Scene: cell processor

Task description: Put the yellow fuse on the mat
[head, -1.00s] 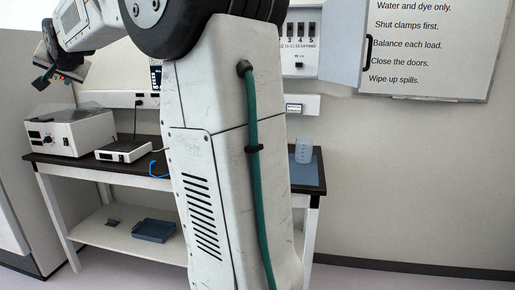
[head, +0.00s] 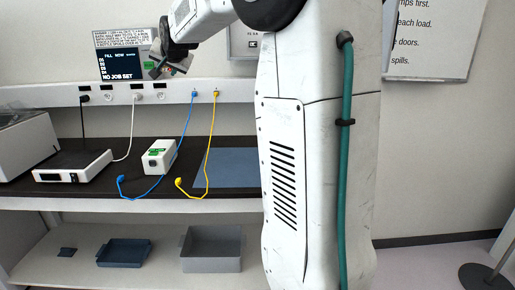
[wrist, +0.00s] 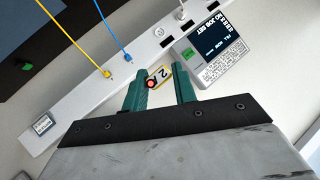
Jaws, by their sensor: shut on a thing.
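The yellow fuse (wrist: 164,74) shows in the wrist view as a small piece with a yellow edge, a "2" on a pale face and a red round spot. It sits between the teal fingers of my gripper (wrist: 162,88), which is shut on it. In the head view my gripper (head: 158,68) is raised in front of the wall, above the bench and left of the mat; the fuse is too small to make out there. The blue mat (head: 228,168) lies flat on the dark bench top, its right part hidden behind my arm.
A white box with a green label (head: 159,157), a flat white device (head: 72,166) and a larger machine (head: 25,145) stand left of the mat. A screen (head: 121,64) is on the wall.

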